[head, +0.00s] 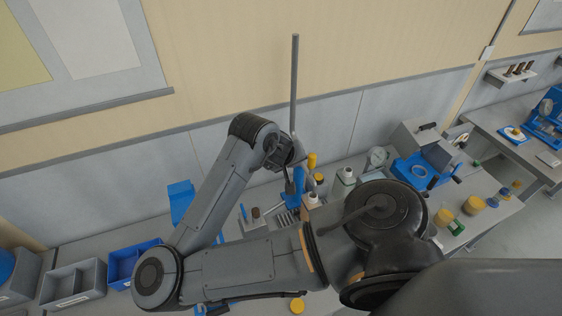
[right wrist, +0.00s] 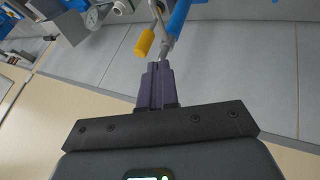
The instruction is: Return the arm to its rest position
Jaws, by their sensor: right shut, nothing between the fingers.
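My right arm (head: 250,262) crosses the head view from the lower right, bends at an elbow at the left, and rises back to a wrist (head: 254,130) in front of the wall. The right gripper's fingers cannot be made out clearly in the head view. In the right wrist view the right gripper (right wrist: 158,70) is shut, its two dark purple fingers together with nothing between them. Beyond its tips are a yellow cylinder (right wrist: 144,43) and a blue part (right wrist: 178,16), with a grey rod beside it. My left gripper is not in view.
A bench runs along the wall below the arm. A thin pole (head: 294,80) rises beside the wrist.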

